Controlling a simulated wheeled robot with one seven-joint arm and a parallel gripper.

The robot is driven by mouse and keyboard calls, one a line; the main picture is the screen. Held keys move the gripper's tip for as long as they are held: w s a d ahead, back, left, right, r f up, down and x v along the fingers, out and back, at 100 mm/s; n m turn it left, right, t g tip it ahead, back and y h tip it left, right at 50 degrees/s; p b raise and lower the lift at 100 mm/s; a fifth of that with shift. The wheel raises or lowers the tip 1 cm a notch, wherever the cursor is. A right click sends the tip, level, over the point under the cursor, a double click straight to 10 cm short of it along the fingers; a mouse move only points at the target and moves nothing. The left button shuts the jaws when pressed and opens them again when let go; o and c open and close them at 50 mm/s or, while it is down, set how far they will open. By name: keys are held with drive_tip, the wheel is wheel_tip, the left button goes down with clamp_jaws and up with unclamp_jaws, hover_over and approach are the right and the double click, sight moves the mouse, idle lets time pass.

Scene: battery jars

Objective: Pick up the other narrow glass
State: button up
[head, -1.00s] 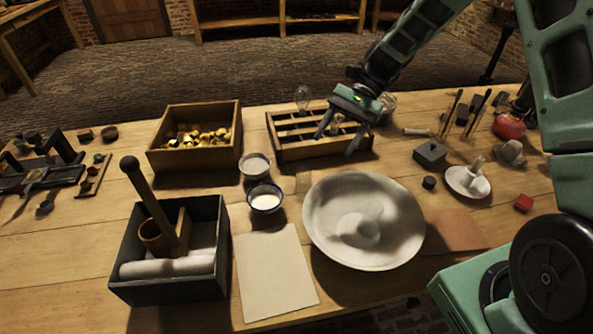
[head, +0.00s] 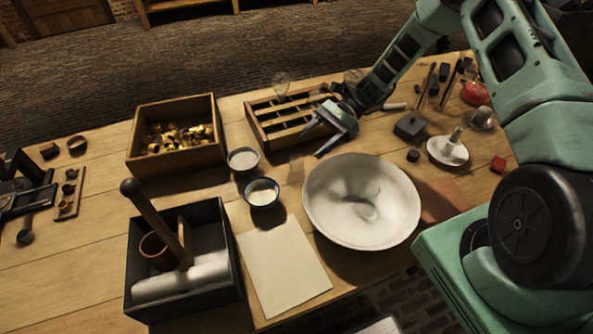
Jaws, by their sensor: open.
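A faint, clear upright shape (head: 296,169), which looks like a narrow glass, stands on the table between the small bowls and the large white bowl; its outline is hard to make out. My gripper (head: 313,143) is open and points down-left over the front right part of the slotted wooden rack (head: 262,133). Its fingers are above and a little right of the clear shape, apart from it, and nothing shows between them. A clear round-topped glass (head: 281,86) shows at the rack's back. Another glass (head: 354,76) is partly hidden behind my arm.
The large white bowl (head: 328,222) stands in front of my gripper. Two small bowls (head: 244,160) (head: 263,193) stand left of it. A wooden box of brass pieces (head: 128,160), a dark box with a mallet (head: 240,280) and a pale sheet (head: 285,270) lie around. A grey block (head: 410,126) is right.

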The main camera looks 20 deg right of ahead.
sight(291, 163)
drive_tip(key=shift+f+p+x, duration=0.1)
drive_tip(key=shift+p+x, duration=0.5)
drive_tip(key=shift+x, duration=1.1)
drive_tip(key=shift+f+p+x, duration=0.15)
drive_tip(key=shift+p+x, duration=0.45)
drive_tip(key=shift+x, duration=1.1)
drive_tip(key=shift+d, duration=0.1)
clamp_jaws()
drive_tip(key=shift+r, duration=0.15)
